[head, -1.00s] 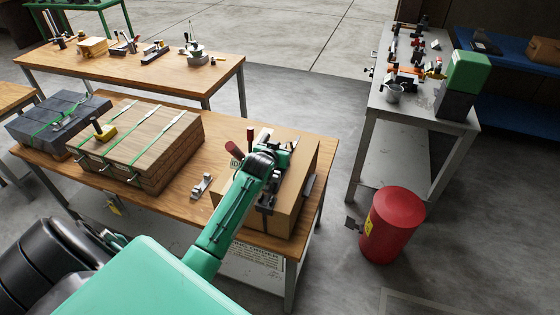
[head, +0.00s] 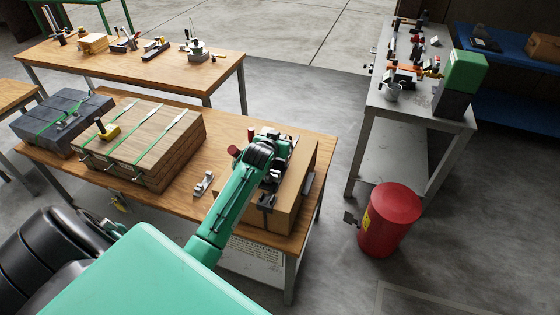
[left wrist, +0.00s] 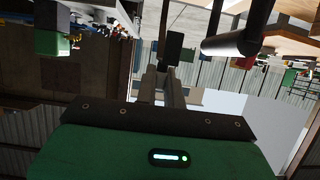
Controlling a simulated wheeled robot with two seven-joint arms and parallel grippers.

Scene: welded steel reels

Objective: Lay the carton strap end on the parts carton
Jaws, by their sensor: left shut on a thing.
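The parts carton (head: 292,212) is a brown box at the right end of the wooden bench in the head view. My left arm reaches across it and hides much of its top. My left gripper (head: 276,150) is over the carton's far part, its fingers largely hidden by the wrist. In the left wrist view the gripper (left wrist: 168,72) is shut on a small dark block (left wrist: 174,47), which appears to be the carton strap end. Whether this piece touches the carton cannot be told. My right gripper is not in view.
A wooden crate (head: 150,160) with green straps and a yellow-handled tool stands left of the carton, a dark strapped stack (head: 60,122) beyond it. A small metal fitting (head: 203,184) lies between crate and carton. A red bin (head: 390,222) stands on the floor at right.

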